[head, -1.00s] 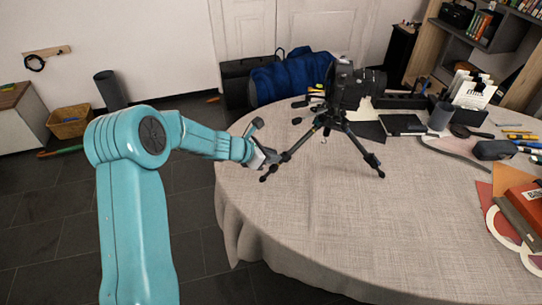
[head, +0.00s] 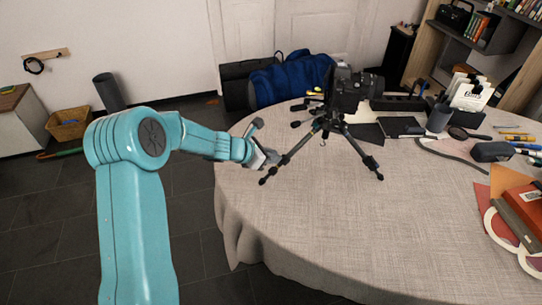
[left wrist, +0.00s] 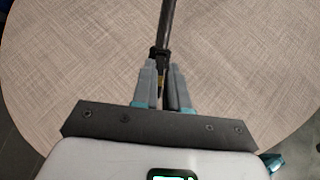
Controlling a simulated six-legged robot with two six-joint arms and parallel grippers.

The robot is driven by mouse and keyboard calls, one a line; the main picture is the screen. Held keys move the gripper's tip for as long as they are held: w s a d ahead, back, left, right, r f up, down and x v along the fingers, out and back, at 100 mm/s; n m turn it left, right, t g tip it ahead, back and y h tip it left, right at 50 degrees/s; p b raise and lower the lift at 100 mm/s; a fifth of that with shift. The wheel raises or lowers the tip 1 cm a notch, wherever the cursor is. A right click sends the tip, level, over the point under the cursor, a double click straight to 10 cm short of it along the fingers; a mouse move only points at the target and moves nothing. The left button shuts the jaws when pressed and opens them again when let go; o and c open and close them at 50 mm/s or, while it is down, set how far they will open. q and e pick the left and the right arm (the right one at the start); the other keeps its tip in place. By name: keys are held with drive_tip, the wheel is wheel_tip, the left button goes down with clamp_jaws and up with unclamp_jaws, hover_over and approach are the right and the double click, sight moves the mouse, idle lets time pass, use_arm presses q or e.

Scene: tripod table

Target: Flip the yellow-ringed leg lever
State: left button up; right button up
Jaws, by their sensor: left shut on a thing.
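A black tripod (head: 324,122) with a camera (head: 345,88) on top stands on the round table, legs spread. My left gripper (head: 272,158) is at the lower part of its near-left leg (head: 299,148). In the left wrist view, the leg (left wrist: 167,22) runs down from the top to a dark joint (left wrist: 160,53) at the fingertips. My left gripper (left wrist: 163,72) is shut there on the leg's lever, which the fingers mostly hide. A small yellowish patch (left wrist: 160,83) shows between the fingers. My right gripper is not in view.
The table (head: 300,230) has a pale cloth, clear in front of the tripod. A black notebook (head: 401,125), a pen cup (head: 440,116), a dark case (head: 491,151) and red books (head: 520,208) lie to the right. A blue bag (head: 290,78) is behind the table.

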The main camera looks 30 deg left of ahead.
use_arm(q)
drive_tip(key=shift+w+d+r+p, duration=0.1)
drive_tip(key=shift+w+r+p, duration=0.1)
drive_tip(key=shift+r+p, duration=0.2)
clamp_jaws()
drive_tip(key=shift+w+d+r, duration=0.1)
drive_tip(key=shift+w+r, duration=0.05)
drive_tip(key=shift+w+d+r+p, duration=0.15)
drive_tip(key=shift+w+r+p, duration=0.05)
drive_tip(key=shift+p, duration=0.1)
drive_tip(key=shift+c, duration=0.3)
unclamp_jaws()
drive_tip(key=shift+o, duration=1.3)
